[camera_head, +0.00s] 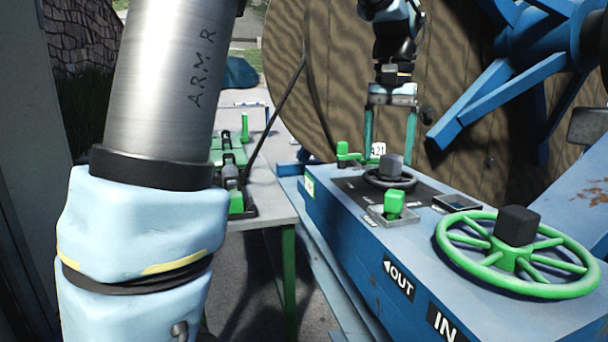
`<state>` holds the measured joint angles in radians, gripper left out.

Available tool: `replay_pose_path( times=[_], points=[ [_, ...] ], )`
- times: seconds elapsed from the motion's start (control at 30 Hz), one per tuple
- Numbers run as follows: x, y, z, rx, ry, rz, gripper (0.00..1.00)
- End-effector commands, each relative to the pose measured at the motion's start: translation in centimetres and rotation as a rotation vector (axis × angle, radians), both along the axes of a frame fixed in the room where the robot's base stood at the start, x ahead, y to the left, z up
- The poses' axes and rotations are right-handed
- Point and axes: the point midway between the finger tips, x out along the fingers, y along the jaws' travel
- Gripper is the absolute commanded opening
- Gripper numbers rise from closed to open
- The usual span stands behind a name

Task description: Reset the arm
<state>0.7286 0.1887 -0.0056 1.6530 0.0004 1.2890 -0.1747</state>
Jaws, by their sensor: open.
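My arm's large silver and pale blue links fill the left of the head view. My gripper (390,128) hangs at the top centre, pointing down, with its two teal fingers apart and nothing visible between them. It is above the far part of the blue control box, in front of the wooden reel. A small dark handwheel with a grey knob (391,165) appears just below the fingers. I cannot tell whether the fingertips touch anything.
The blue control box (340,215) carries a green switch (394,203), a green lever (343,151) and a large green handwheel (515,256). The wooden cable reel (335,90) and blue beams (500,100) stand behind. A table (262,205) with green parts is left of the box.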

Motion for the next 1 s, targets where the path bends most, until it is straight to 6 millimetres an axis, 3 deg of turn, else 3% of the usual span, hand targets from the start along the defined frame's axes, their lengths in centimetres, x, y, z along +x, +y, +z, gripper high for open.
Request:
replay_pose_path(
  times=[0.13,0.23,0.4,0.5,0.7,1.0],
  points=[
    [2.1,7.1,-5.5,-0.011,-0.015,0.115,0.80],
    [2.3,13.0,-9.9,-0.024,-0.036,0.205,0.80],
    [-0.3,21.9,-16.2,-0.038,-0.078,0.344,0.80],
    [-2.4,25.3,-18.6,-0.041,-0.099,0.403,0.80],
    [-4.8,28.1,-20.7,-0.043,-0.122,0.459,0.80],
    [-5.0,28.2,-20.8,-0.043,-0.123,0.460,0.80]
  ],
)
